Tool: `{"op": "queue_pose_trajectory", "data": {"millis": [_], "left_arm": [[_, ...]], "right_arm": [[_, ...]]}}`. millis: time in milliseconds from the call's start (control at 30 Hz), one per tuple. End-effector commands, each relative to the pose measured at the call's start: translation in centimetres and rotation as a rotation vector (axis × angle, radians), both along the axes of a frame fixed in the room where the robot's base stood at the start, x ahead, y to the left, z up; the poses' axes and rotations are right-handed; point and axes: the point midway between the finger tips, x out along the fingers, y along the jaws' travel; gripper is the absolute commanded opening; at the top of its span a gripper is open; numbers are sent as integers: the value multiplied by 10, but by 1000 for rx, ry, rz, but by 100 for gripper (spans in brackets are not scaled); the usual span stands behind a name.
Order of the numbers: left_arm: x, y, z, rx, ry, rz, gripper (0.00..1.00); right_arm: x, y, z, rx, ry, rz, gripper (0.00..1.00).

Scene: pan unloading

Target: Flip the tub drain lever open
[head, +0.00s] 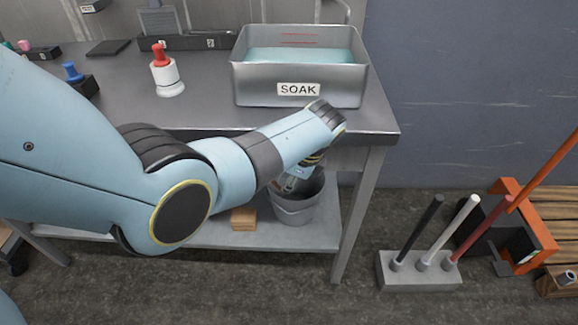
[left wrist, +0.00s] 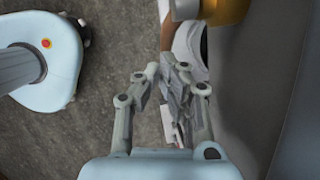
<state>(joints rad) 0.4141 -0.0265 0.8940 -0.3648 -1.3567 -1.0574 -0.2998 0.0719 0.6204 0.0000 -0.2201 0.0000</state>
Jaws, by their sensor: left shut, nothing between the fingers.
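The steel tub (head: 300,88) labelled SOAK stands at the right end of the steel table, with pale blue liquid inside. I cannot make out its drain lever; my left forearm and wrist cover the area below the tub's front. My left gripper (left wrist: 162,68) is shut and empty in the left wrist view. In the head view it is mostly hidden behind my wrist, below the table's front edge and above the grey bucket (head: 294,212). A brass-coloured part (left wrist: 226,9) shows beyond the fingers at the top of the left wrist view. My right gripper is out of view.
The table (head: 215,112) holds a white-and-red knobbed piece (head: 168,77) and a blue-knobbed piece (head: 73,72). A wooden block (head: 243,218) lies on the lower shelf. A grey block with three rods (head: 420,272) stands on the floor at right. Floor between is free.

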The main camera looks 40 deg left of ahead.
Motion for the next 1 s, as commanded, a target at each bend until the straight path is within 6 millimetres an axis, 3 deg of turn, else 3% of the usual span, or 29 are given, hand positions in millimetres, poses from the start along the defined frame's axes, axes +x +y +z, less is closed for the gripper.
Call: {"op": "queue_pose_trajectory", "data": {"millis": [100,300,567,1000], "left_arm": [[-1,1,-12,91,64,-1,0],[-5,7,-19,220,151,-2,0],[-9,13,-22,322,219,-2,0],[-12,18,-26,320,216,0,0]], "right_arm": [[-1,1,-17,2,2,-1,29],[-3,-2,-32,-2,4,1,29],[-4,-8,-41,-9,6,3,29],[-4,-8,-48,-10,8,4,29]]}}
